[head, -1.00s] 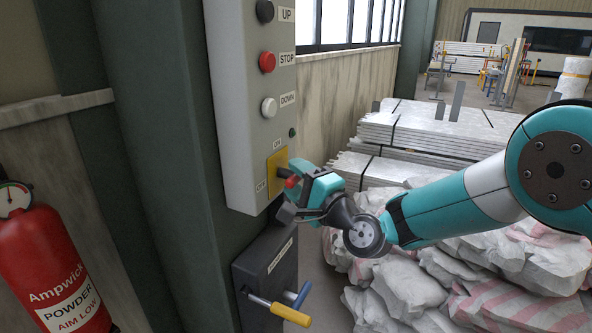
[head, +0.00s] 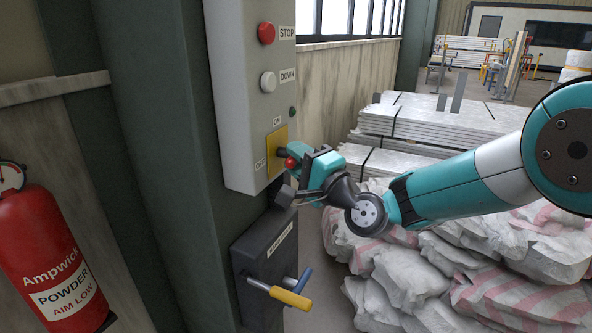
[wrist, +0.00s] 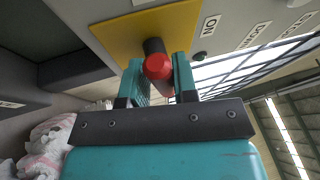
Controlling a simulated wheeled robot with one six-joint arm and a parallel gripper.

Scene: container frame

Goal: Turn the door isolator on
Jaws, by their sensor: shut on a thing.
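The door isolator is a yellow plate (head: 277,143) low on the grey control box, with ON printed above it and OFF at its lower left. Its dark handle ends in a red tip (head: 291,163). My gripper (head: 298,161) is shut on the handle, with its teal fingers on either side. In the wrist view the red tip (wrist: 158,67) shows between the fingers, and the yellow plate (wrist: 120,35) lies behind. The ON label is to the right of the plate there. The fingers partly hide the handle, so its exact angle is hard to tell.
The grey control box (head: 232,100) carries a red STOP button (head: 266,33) and a white DOWN button (head: 268,81). Below is a dark box (head: 256,255) with a yellow-handled lever (head: 290,297). A fire extinguisher (head: 50,262) hangs left. White sacks (head: 500,255) lie under my arm.

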